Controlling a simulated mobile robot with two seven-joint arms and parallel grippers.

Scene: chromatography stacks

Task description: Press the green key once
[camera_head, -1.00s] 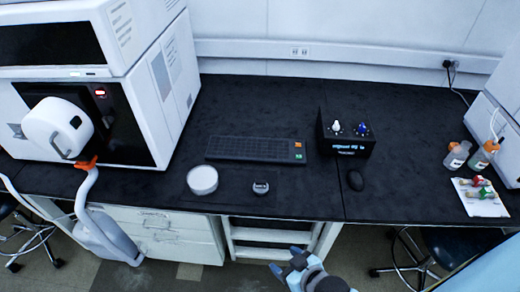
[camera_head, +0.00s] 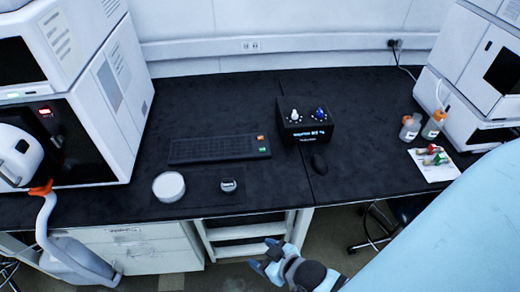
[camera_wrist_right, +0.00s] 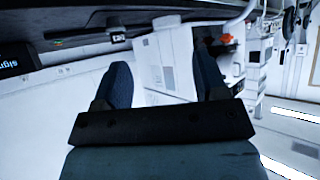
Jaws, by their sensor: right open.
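The green key (camera_head: 262,149) is a small green square at the right end of a black keyboard (camera_head: 212,150), just in front of an orange key (camera_head: 261,138). The keyboard lies flat on the black bench. My right gripper (camera_head: 265,255) is low in the head view, apart from the keyboard and in front of the bench's near edge. Its two dark blue fingers (camera_wrist_right: 162,82) are spread with nothing between them in the right wrist view. The green key cannot be made out clearly there. My left gripper is not in view.
A black box with knobs and a lit display (camera_head: 306,125) stands right of the keyboard, with a mouse (camera_head: 319,163) before it. A white round container (camera_head: 168,187) and a small round item (camera_head: 228,185) lie in front. Bottles (camera_head: 434,123) stand at right.

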